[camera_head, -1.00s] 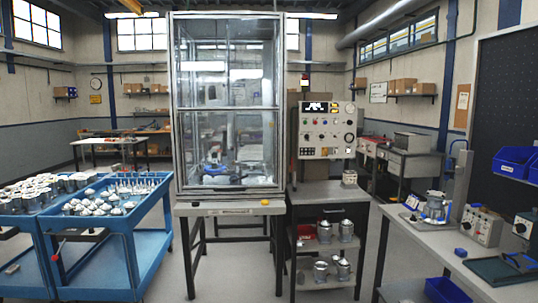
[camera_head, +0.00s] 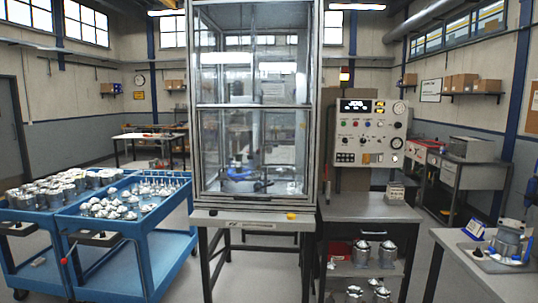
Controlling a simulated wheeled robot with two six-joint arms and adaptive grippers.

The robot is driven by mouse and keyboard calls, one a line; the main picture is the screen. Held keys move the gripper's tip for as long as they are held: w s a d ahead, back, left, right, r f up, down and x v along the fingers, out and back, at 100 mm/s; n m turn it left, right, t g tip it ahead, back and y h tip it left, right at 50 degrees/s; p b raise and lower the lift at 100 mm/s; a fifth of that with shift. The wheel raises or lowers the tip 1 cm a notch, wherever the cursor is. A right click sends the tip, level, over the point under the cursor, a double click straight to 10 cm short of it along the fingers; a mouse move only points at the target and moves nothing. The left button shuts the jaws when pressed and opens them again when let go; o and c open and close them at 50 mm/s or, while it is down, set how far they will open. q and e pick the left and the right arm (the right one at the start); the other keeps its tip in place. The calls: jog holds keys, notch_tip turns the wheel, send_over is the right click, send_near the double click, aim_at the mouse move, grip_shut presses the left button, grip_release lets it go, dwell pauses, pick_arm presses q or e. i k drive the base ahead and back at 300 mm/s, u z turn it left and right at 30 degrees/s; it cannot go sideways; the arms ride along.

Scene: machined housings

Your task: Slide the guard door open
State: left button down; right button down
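The guard door (camera_head: 250,100) is a tall glazed panel in a grey metal frame on the front of the machine enclosure, near the middle of the head view. A horizontal bar crosses it at mid height. It appears closed across the front. Blue and metal parts (camera_head: 238,170) show through the glass inside the enclosure. A grey ledge (camera_head: 250,219) with a yellow button (camera_head: 291,216) runs below the door. Neither of my grippers is in view.
Blue carts (camera_head: 118,222) loaded with metal housings stand at the left. A control panel (camera_head: 370,133) stands right of the enclosure above a grey side table (camera_head: 369,209) with housings on its lower shelves. A workbench (camera_head: 480,268) is at the right. Floor in front shows some free room.

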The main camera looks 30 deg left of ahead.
aim_at(200, 109)
jog(key=i, duration=1.25)
jog(key=u, duration=0.7)
jog(key=i, duration=1.35)
jog(key=z, duration=0.35)
